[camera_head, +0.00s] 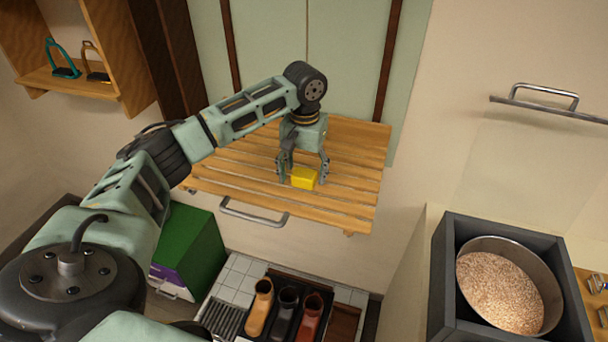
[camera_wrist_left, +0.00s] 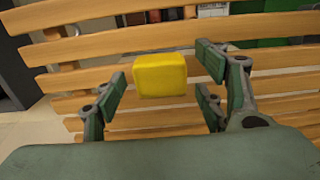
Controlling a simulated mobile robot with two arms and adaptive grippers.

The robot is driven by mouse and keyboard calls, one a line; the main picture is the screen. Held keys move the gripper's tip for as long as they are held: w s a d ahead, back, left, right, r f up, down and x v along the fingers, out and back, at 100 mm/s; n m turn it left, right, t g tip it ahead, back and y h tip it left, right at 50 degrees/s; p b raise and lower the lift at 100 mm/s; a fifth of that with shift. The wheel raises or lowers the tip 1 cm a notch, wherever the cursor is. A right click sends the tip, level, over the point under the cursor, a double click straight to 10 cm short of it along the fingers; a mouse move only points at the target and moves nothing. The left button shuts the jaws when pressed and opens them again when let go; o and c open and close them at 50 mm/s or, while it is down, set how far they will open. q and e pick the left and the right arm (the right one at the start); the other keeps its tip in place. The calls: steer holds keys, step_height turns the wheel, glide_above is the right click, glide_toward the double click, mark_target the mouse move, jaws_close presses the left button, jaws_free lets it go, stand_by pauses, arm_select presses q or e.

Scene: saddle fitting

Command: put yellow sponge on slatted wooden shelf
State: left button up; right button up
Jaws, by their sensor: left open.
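The yellow sponge (camera_head: 304,178) lies on the slatted wooden shelf (camera_head: 345,160), near its middle. My left gripper (camera_head: 303,172) is directly over the sponge, with its fingers on either side of it. In the left wrist view the sponge (camera_wrist_left: 160,75) sits between the open green finger pads (camera_wrist_left: 162,78), and gaps show on both sides. The slats of the shelf (camera_wrist_left: 90,42) run behind the sponge in that view. My right gripper is not in view.
A metal bar handle (camera_head: 252,213) is at the shelf's front edge. Below stand a green box (camera_head: 190,245) and several boots (camera_head: 285,310) on a tray. A grey bin with a grain-filled pot (camera_head: 505,290) is at right. A small wooden cabinet (camera_head: 130,60) hangs at upper left.

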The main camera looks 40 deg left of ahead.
mark_target(305, 173)
arm_select(q)
step_height(305, 173, up, 11)
steer(key=b, duration=0.1)
steer(key=shift+b, duration=0.35)
